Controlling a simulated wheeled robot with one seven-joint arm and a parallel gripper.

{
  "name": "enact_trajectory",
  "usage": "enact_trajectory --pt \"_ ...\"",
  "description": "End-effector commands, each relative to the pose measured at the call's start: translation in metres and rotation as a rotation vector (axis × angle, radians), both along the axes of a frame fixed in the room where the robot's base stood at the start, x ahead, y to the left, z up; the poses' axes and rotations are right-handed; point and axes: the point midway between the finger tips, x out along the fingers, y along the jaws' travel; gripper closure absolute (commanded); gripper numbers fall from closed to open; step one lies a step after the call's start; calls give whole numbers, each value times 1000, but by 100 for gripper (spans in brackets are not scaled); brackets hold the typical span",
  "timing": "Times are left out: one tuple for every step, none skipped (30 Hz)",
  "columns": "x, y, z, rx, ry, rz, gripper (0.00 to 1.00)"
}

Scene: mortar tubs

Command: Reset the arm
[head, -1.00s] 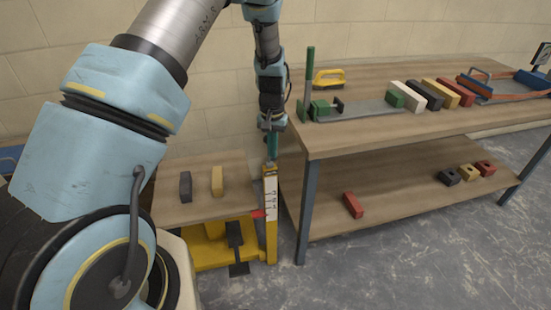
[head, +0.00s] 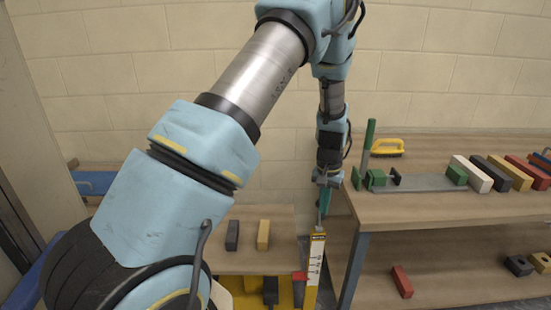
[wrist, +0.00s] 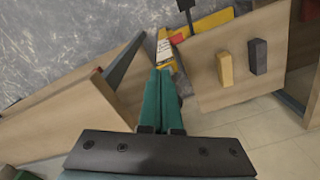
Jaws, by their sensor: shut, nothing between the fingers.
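My gripper (head: 323,203) hangs from my arm, pointing down, between the low platform (head: 262,213) and the workbench (head: 440,209). Its teal fingers also show in the wrist view (wrist: 161,88), shut together with nothing between them. In the head view the fingertips are just above the top of the yellow post with a white scale (head: 314,265). I cannot tell whether they touch it.
A dark brick (head: 232,236) and a tan brick (head: 263,235) stand on the low platform. The bench top holds a green upright (head: 369,145), a yellow-handled tool (head: 387,147) and a row of coloured bricks. A red brick (head: 402,282) lies on the lower shelf.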

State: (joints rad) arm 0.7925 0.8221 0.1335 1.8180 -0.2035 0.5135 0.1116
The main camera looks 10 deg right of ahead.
Motion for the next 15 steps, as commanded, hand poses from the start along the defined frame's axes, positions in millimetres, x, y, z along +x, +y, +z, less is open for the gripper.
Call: enact_trajectory --pt "4 11 9 -6 -4 21 100" --pt "6 19 16 -9 -6 37 100" --pt "8 33 27 -14 -9 62 100" --pt "10 45 36 -19 -13 83 100" --pt "10 59 46 -24 -16 106 100" --pt "10 79 59 -30 -21 140 100" --pt "9 95 69 -36 -24 167 100" --pt "6 111 79 -39 -29 192 100" --pt "2 132 92 -44 -36 226 100" --pt "-2 147 100 -48 -41 251 100" --pt "-6 162 109 -51 -47 275 100" --pt "-14 181 119 -55 -56 307 100" --pt "-20 195 126 -57 -62 331 100" --pt "-27 209 133 -59 -68 353 100" --pt "-37 226 141 -60 -77 382 100"
